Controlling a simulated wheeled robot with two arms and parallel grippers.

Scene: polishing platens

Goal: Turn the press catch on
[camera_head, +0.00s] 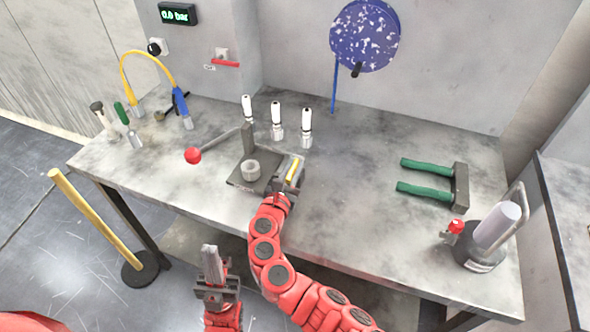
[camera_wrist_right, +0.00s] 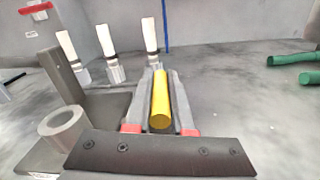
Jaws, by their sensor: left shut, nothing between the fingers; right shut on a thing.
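The press (camera_head: 245,180) stands near the middle of the bench, with a dark base plate, an upright post, a grey ring-shaped cup (camera_head: 250,169) and a long lever ending in a red ball (camera_head: 193,155). A yellow bar (camera_head: 292,173) lies at the right side of the press; I cannot tell for sure whether it is the catch. My right gripper (camera_head: 288,180) is shut on this yellow bar, which runs lengthwise between the fingers in the right wrist view (camera_wrist_right: 160,100). My left gripper (camera_head: 210,255) is shut and empty, in front of the bench's front edge.
Several white-topped tools (camera_head: 277,120) stand behind the press. A green-handled tool (camera_head: 430,180) lies to the right, near a canister with a red knob (camera_head: 493,235). A yellow hose (camera_head: 145,60) is at the back left. A gauge (camera_head: 177,14) reads 0.0 bar.

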